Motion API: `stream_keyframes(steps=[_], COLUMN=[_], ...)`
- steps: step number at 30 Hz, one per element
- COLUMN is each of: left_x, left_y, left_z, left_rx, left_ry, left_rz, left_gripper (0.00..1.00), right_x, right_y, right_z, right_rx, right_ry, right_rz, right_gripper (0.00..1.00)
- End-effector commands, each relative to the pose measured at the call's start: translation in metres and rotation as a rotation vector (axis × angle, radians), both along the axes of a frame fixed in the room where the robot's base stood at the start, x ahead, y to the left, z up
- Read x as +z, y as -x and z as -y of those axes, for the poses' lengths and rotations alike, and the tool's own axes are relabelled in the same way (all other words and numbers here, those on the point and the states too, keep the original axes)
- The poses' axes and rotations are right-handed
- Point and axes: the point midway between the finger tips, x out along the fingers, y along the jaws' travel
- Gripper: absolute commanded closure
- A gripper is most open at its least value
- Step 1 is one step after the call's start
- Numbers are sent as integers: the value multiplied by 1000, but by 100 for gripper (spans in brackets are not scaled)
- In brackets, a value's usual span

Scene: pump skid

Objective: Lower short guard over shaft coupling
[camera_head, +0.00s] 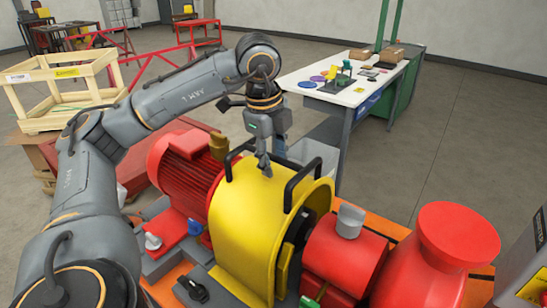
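The yellow guard (232,215) is an arched cover with a black handle at its left end (238,158) and another at its right end (302,180). It stands over the shaft line between the red finned motor (186,168) and the red bearing housing (343,257). Dark round parts (298,232) show at its right end; the coupling under it is hidden. My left gripper (268,168) points down at the top of the guard, between the two handles. Its fingers overlap, so I cannot tell its opening or whether it touches. My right gripper is out of view.
A red pump body (440,255) stands at the right on the orange base (480,288). A white-topped workbench (350,95) with small items is behind. A wooden crate (62,90) and red frames stand at the left. Open floor lies right of the bench.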

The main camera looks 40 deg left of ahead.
Motion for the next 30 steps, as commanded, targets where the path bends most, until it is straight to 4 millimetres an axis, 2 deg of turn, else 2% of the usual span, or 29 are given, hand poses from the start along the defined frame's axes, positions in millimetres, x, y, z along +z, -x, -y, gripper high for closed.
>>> stream_keyframes(steps=[4,8,11,18,30], left_x=[-2,6,22,71,103], left_y=[1,2,4,13,20], left_z=[0,0,1,2,3], left_rx=[-1,-1,-1,0,-1], left_ry=[0,-1,0,0,0], left_rz=[-7,-4,0,4,2], left_gripper=[60,60,60,60,60], right_x=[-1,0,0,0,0], right_y=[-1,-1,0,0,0], right_z=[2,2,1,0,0], right_rx=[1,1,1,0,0], right_ry=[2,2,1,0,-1], right_rz=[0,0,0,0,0], right_gripper=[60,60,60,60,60])
